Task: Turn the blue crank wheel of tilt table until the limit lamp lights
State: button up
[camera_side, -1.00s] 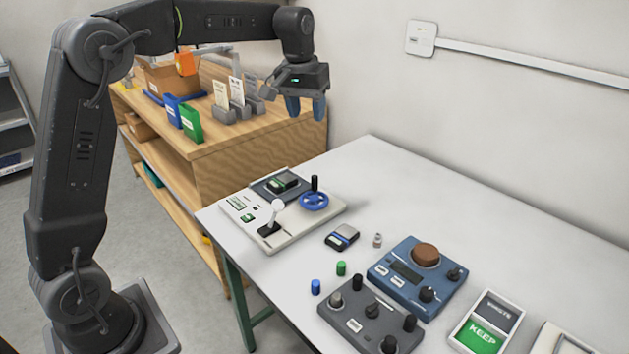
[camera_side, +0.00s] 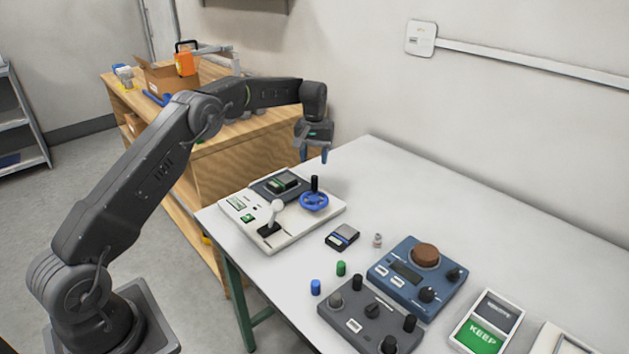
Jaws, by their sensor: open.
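The tilt table (camera_side: 296,232) is a pale panel at the far left end of the white table. Its blue crank wheel (camera_side: 305,203) lies at the panel's right side, with a black upright handle (camera_side: 314,184) on it. A dark plate with a small black and green block (camera_side: 283,182) sits behind. I cannot make out a lit limit lamp.
A small dark scale (camera_side: 342,236), a small metal weight (camera_side: 377,240), and green (camera_side: 341,268) and blue (camera_side: 315,287) cylinders stand to the right. A blue device (camera_side: 416,275), a grey knob box (camera_side: 371,321) and a KEEP panel (camera_side: 485,325) lie nearer. A wooden bench (camera_side: 230,155) stands behind.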

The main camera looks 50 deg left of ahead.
aim_at(315, 176)
notch_tip(315, 176, down, 8)
jog(key=shift+f, duration=0.1)
dwell(0.4)
